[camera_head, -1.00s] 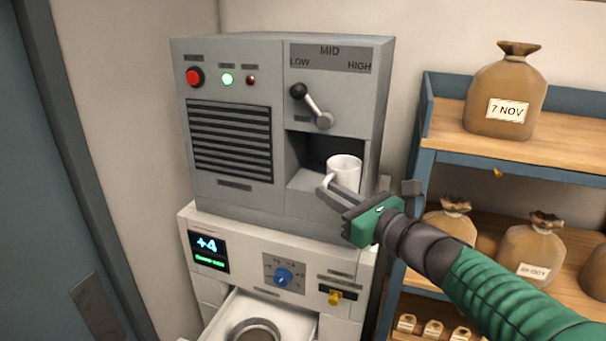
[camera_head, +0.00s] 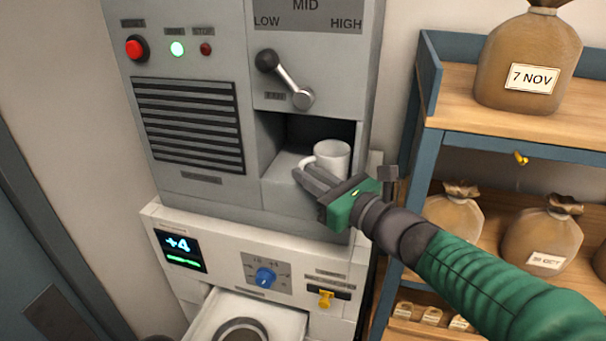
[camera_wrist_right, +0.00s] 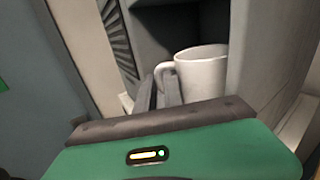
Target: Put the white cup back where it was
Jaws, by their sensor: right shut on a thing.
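The white cup (camera_head: 332,157) stands upright in the recess (camera_head: 284,165) of the grey machine, near the recess's right side. My right gripper (camera_head: 312,180) reaches in from the lower right and is shut on the cup at its handle. In the right wrist view the cup (camera_wrist_right: 203,72) is beyond the green gripper body, with its handle at the dark fingers (camera_wrist_right: 160,92). The fingers partly hide the cup's lower part, so I cannot tell whether its base touches the recess floor. My left gripper is not in view.
Above the recess is a lever (camera_head: 284,80) under LOW, MID and HIGH labels. Below, an open drawer (camera_head: 285,318) holds a round container (camera_head: 240,331). To the right, a blue-framed shelf (camera_head: 470,138) carries sacks, including one labelled 7 NOV (camera_head: 528,62).

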